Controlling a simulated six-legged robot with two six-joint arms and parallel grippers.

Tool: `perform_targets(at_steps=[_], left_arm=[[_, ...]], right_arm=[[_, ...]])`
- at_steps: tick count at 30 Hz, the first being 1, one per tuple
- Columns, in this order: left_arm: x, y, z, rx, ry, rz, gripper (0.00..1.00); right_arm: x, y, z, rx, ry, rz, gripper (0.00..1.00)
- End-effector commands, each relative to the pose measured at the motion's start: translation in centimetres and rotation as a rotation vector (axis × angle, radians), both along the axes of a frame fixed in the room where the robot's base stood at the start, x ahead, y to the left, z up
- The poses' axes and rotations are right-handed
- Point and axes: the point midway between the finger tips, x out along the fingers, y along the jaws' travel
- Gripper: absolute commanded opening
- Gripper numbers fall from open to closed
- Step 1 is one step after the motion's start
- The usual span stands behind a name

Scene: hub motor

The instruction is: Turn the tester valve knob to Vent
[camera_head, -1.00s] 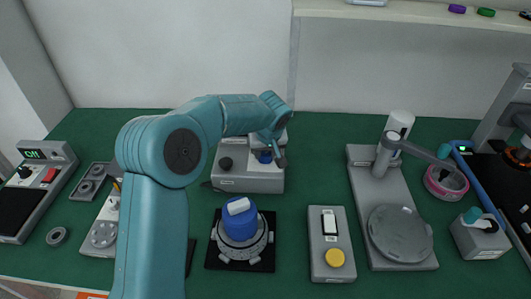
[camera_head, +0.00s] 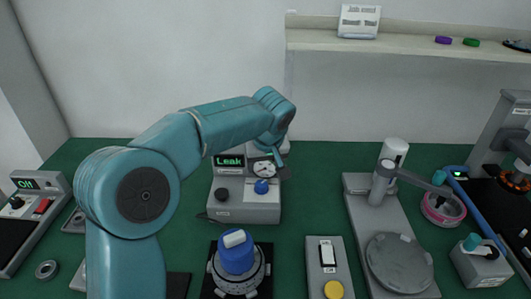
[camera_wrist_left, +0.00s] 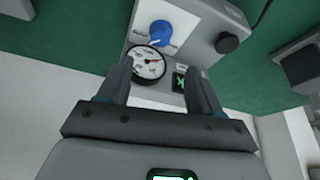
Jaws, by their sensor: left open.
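The leak tester (camera_head: 245,205) is a grey box at the back middle of the bench. Its green display (camera_head: 229,161) reads "Leak", beside a round gauge (camera_head: 264,169). The blue valve knob (camera_head: 261,186) sits on its front panel below the gauge. My left gripper (camera_head: 281,168) is open and empty, just above and right of the knob, apart from it. In the left wrist view, the blue knob (camera_wrist_left: 161,32) lies beyond the open fingers, with the gauge (camera_wrist_left: 147,63) between them. The labels around the knob are too small to read. My right gripper is not in view.
A black knob (camera_head: 222,195) is on the tester's left side. A blue-capped motor fixture (camera_head: 238,260) stands in front, with a switch box (camera_head: 328,270) to its right. A stand with a round plate (camera_head: 399,262) is further right. A shelf (camera_head: 410,42) hangs above.

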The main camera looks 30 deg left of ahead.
Motion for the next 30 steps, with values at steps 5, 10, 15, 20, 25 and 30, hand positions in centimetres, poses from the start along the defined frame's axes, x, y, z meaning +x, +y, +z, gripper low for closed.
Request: perform_targets(at_steps=[5,10,15,20,25,30], left_arm=[[-0.9,-1.0,3.5,-0.001,-0.003,-0.001,0.65],[-1.4,-1.4,4.8,-0.001,-0.001,0.0,0.65],[-1.5,-1.5,5.1,0.0,0.0,0.0,0.65],[-1.5,-1.5,5.1,0.0,0.0,0.0,0.65],[-1.5,-1.4,5.0,0.0,0.0,0.0,0.65],[-1.6,-1.5,5.0,0.0,0.0,0.0,0.65]], right_arm=[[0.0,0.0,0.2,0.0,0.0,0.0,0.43],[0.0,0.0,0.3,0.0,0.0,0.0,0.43],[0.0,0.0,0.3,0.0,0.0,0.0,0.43],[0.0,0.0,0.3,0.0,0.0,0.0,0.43],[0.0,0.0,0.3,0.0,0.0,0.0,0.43],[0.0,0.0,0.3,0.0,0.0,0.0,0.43]])
